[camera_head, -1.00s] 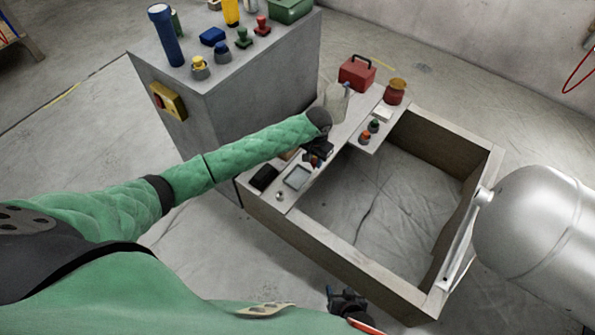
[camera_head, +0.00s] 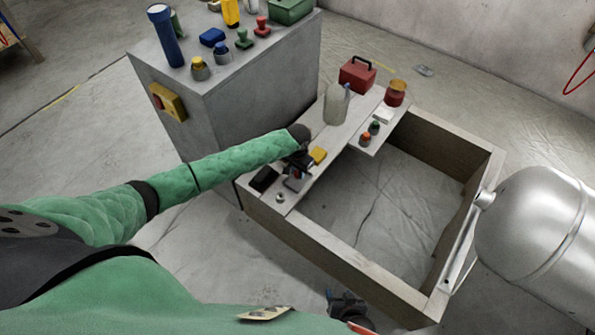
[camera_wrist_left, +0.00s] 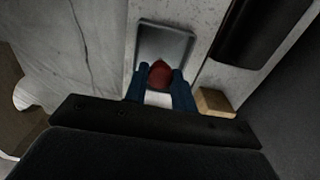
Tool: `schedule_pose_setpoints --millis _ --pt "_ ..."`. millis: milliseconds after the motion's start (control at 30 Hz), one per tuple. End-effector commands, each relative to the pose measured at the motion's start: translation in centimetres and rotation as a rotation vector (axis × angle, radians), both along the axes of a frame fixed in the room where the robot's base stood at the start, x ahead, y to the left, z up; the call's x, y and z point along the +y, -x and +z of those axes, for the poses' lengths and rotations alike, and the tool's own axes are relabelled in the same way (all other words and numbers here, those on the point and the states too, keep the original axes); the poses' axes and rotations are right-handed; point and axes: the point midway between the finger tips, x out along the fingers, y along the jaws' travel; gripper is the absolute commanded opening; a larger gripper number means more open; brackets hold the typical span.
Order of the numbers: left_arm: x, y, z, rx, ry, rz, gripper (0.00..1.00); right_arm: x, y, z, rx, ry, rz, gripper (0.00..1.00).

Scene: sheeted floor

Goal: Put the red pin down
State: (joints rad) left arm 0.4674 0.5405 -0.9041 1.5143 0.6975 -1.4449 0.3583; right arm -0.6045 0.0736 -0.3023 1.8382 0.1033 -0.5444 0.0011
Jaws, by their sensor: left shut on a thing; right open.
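My left gripper (camera_head: 297,170) is shut on the red pin (camera_wrist_left: 160,75), whose rounded red top shows between the two blue fingers in the left wrist view. In the head view the gripper hides most of the pin. It is over the small grey tray (camera_wrist_left: 178,40), which sits on the plank and is largely covered by the gripper in the head view. I cannot tell whether the pin touches the tray. My right gripper (camera_head: 347,303) is open near the bottom of the head view, outside the wooden frame.
The plank holds a black block (camera_head: 264,178), a small round metal piece (camera_head: 280,197), a yellow block (camera_head: 318,155) and a clear jug (camera_head: 336,104). A red toolbox (camera_head: 357,74) stands behind. A grey cabinet (camera_head: 250,100) rises at left. The wooden frame (camera_head: 440,150) encloses open floor.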

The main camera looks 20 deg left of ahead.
Motion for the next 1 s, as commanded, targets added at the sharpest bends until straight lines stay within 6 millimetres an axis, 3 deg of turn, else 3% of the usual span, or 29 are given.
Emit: schedule_pose_setpoints --millis 200,233,333,667,867,1000 --pt "-0.1 0.0 -0.1 0.000 0.001 0.000 0.00 -0.1 0.0 0.1 0.000 0.001 -0.001 0.55" --pt "0.0 0.0 -0.2 0.000 0.001 0.000 0.28 -0.1 0.0 0.1 0.000 0.001 -0.001 0.55" --pt "0.0 0.0 -0.1 0.000 0.001 0.000 0.47 -0.1 -0.1 0.1 0.000 0.001 0.000 0.55" --pt "0.0 0.0 0.0 -0.001 0.000 -0.001 0.48 -0.1 -0.3 0.1 -0.004 0.001 0.000 0.55" --pt "-0.1 -0.1 2.2 -0.002 0.002 -0.001 0.48 -0.1 -0.4 0.5 -0.005 0.001 0.000 0.55" --pt "-0.1 -0.1 4.9 -0.002 0.002 -0.001 0.48 -0.1 -0.3 0.9 -0.005 0.002 0.001 0.55"
